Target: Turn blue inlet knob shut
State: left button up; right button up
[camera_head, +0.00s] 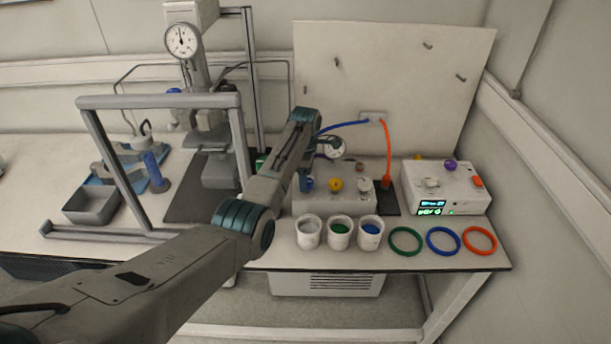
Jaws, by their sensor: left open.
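The white valve box (335,202) stands on the bench with a row of knobs on it. A blue knob (309,184) is at its left end, partly hidden by my left arm. A yellow knob (336,184) and a white knob (365,185) sit to its right. My right gripper is not in view.
Several white cups (308,233) and a green ring (405,241), a blue ring (443,240) and an orange ring (480,240) lie along the bench front. A controller box (446,187) is at right. A metal frame (160,101) and a grey tray (92,204) stand at left.

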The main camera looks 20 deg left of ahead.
pick_arm(q)
jog(key=shift+s+f, duration=0.1)
jog(key=shift+f, duration=0.5)
jog(key=shift+c, duration=1.4)
jog(key=c, duration=0.7)
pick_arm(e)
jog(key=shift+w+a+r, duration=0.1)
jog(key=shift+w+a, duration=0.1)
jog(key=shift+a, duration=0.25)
